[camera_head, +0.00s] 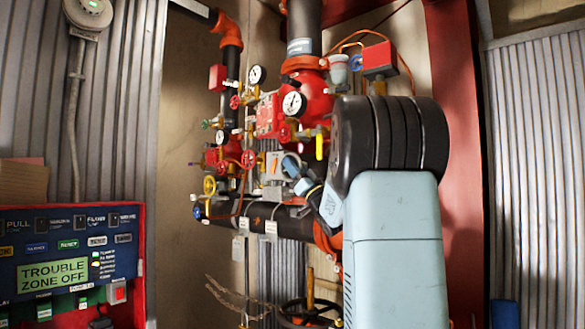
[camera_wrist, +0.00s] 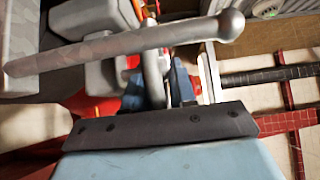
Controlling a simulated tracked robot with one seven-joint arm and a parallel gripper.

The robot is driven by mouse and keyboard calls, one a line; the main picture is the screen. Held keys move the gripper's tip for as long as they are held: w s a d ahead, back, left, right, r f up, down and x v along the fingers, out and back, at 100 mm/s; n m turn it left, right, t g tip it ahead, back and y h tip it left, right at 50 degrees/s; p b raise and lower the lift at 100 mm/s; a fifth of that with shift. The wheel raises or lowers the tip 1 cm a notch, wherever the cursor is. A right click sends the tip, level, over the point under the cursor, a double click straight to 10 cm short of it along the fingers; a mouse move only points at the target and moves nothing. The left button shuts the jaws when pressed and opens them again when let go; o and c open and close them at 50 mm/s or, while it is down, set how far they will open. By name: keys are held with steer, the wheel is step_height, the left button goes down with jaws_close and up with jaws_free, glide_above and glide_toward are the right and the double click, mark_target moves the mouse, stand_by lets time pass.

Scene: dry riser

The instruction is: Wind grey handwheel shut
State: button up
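No handwheel shows plainly as grey. In the head view, a dark wheel (camera_head: 287,318) sits low, partly cut off by the bottom edge and close to my arm; its true colour is hard to tell. My gripper (camera_head: 291,171) is at the pipework, beside a grey box-like fitting (camera_head: 273,163). In the wrist view, a scuffed grey bar with a ball end (camera_wrist: 130,47) crosses close in front of my gripper (camera_wrist: 160,92). The bar hides much of the fingertips, so I cannot tell whether they are open or touch anything.
Red valves and gauges (camera_head: 294,103) crowd the vertical pipe. Small red (camera_head: 248,159), yellow (camera_head: 210,185) and blue (camera_head: 197,212) handwheels stand left of my gripper. A control panel (camera_head: 68,265) is at lower left. A red column (camera_head: 465,130) rises behind my arm.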

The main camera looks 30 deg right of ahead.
steer(key=shift+c, duration=0.3)
jaws_close()
